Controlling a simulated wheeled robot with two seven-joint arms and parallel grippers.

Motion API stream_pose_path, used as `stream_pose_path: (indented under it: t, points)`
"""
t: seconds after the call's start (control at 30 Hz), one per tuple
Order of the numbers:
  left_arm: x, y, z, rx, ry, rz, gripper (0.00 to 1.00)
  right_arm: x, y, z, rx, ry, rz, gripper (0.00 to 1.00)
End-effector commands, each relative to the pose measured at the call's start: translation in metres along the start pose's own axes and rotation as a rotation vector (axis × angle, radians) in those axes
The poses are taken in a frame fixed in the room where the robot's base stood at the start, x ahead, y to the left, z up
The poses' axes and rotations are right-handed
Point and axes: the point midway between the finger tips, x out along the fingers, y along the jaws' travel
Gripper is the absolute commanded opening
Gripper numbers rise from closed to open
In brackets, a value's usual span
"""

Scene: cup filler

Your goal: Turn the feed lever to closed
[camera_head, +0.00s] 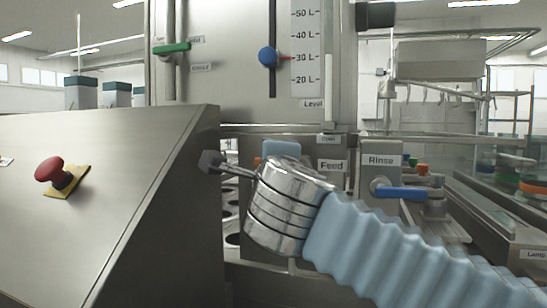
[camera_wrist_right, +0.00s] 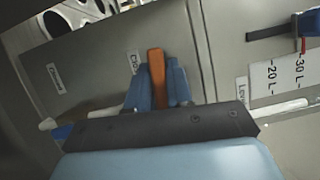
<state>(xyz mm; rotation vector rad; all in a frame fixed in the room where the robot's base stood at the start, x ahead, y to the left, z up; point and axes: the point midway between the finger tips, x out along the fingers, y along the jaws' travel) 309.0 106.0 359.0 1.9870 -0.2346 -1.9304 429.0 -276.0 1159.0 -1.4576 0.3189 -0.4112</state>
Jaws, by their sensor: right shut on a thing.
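The feed lever (camera_wrist_right: 156,68) is an orange handle on a grey panel in the right wrist view. My right gripper (camera_wrist_right: 155,78) has its two blue fingers closed on either side of the handle. In the head view, my silver wrist and pale blue sleeve cover most of the lever; a blue part of the right gripper (camera_head: 280,148) shows above the wrist, left of the Feed label (camera_head: 332,165). A small label beside the lever (camera_wrist_right: 132,63) and another further left (camera_wrist_right: 57,77) are hard to read. My left gripper is in neither view.
A Rinse valve with a blue lever (camera_head: 402,193) stands to the right. A red stop button (camera_head: 50,170) sits on the sloped console (camera_head: 110,215) at left. Above are a green lever (camera_head: 172,48) and a blue level knob (camera_head: 268,57).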

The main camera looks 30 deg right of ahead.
Motion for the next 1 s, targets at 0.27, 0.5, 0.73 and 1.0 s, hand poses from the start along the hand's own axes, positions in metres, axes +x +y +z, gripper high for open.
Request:
stream_pose_path:
  t: [0.27,0.5,0.73,1.0]
  points:
    - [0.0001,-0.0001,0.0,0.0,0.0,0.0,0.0,-0.0002,0.0047,0.0008,-0.086,-0.002,0.037,0.0]
    - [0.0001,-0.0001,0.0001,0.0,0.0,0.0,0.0,-0.0002,0.0058,0.0008,-0.108,-0.002,0.046,0.0]
    - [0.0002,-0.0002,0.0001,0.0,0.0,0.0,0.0,-0.0001,0.0062,0.0008,-0.109,-0.002,0.046,0.0]
    - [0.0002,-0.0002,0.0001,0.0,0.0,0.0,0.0,-0.0001,0.0059,0.0005,-0.108,-0.001,0.046,0.41]
